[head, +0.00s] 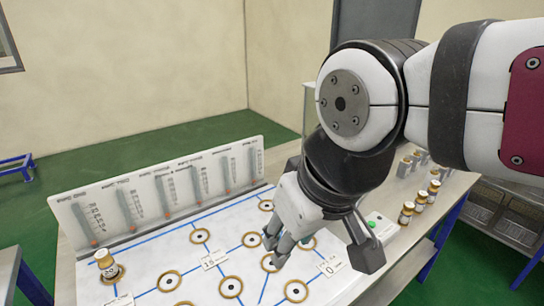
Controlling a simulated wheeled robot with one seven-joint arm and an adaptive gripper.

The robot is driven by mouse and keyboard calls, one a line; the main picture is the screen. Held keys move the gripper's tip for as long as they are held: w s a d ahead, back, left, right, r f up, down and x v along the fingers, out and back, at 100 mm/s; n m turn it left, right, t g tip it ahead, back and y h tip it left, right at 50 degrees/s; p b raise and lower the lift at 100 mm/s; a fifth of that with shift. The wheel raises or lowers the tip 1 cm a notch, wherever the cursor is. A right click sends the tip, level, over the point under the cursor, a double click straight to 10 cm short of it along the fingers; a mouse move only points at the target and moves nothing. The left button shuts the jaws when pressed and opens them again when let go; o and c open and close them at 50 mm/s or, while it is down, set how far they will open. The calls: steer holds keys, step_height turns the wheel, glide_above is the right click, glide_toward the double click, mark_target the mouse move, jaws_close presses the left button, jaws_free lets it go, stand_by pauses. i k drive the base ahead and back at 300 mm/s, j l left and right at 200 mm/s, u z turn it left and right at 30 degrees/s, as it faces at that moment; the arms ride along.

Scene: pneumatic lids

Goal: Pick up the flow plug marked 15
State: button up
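Several small gold-and-white plugs (420,200) stand in a row at the right edge of the table. My gripper (275,243) points down above the middle-right of the board, away from the plugs I can see. No plug shows in it. Its fingertips are small and partly overlap, so its opening is unclear. My arm hides part of the table behind it.
The white board (150,270) has blue lines, several gold-rimmed sockets (231,286) and small number cards (214,260). An upright panel of gauges (160,195) stands along its back. A green button (372,224) is right of my gripper. Shelving stands at the far right.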

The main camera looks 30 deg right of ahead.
mark_target(406, 213)
steer(key=z, duration=0.45)
steer(key=k+z, duration=0.15)
steer(key=z, duration=0.3)
steer(key=k+z, duration=0.1)
steer(key=z, duration=0.35)
steer(key=i+l+u, duration=0.1)
steer(key=l, duration=0.25)
steer(key=i+l+u, duration=0.1)
steer(key=i+l, duration=0.15)
steer(key=l, duration=0.15)
steer(key=i+l+u, duration=0.1)
steer(key=l, duration=0.3)
steer(key=i+l, duration=0.15)
steer(key=l, duration=0.25)
steer(key=u, duration=0.05)
